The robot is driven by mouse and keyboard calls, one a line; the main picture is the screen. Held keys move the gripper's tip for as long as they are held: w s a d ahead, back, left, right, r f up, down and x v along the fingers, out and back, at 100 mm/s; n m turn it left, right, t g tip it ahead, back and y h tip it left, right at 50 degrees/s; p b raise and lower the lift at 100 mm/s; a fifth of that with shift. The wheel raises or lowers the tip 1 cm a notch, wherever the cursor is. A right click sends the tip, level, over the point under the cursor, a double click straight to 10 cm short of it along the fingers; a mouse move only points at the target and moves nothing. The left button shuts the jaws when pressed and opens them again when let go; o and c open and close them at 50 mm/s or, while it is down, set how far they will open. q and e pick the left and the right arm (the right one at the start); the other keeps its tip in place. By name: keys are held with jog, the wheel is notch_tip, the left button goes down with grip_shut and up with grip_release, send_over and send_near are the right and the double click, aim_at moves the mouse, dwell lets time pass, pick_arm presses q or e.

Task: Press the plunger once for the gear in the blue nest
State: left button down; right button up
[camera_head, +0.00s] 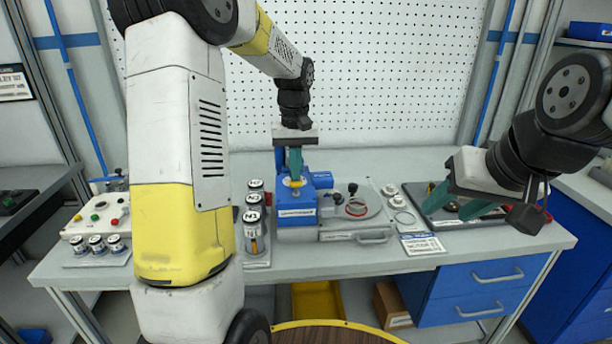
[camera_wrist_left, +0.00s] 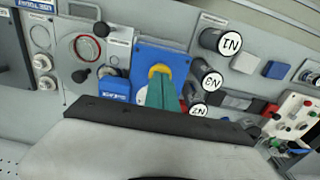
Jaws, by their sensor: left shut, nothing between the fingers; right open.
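A blue block (camera_head: 297,208), which looks like the blue nest, stands on the bench with a label on its front. A yellow round piece (camera_head: 297,183) sits on its top; I cannot tell whether it is the gear or the plunger. In the left wrist view the yellow piece (camera_wrist_left: 158,72) shows on the blue plate (camera_wrist_left: 178,58), partly covered by my fingers. My left gripper (camera_head: 295,174) is shut and empty, pointing down right at the yellow piece; contact is unclear. My right gripper (camera_head: 459,205) is open and empty over the right part of the bench.
Several black-and-white labelled cylinders (camera_head: 253,217) stand just left of the block. A grey plate with a red ring (camera_head: 356,208) lies to its right. A button box (camera_head: 97,218) is at the left, and a dark tray (camera_head: 434,203) lies beneath my right gripper.

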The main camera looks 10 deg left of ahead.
pick_arm(q)
jog(key=shift+r, duration=2.3)
jog(key=s+d+r+m+t+h, duration=0.1)
jog(key=s+r+m+t, duration=0.1)
jog(key=s, duration=1)
jog(key=s+d+r+m+t+h, duration=0.1)
jog(key=s+r+t, duration=0.2)
jog(key=s, duration=0.9)
jog(key=shift+s+r+m+t, duration=0.15)
jog(key=shift+m+t, duration=0.25)
jog(key=shift+t, duration=0.2)
jog(key=shift+d, duration=0.1)
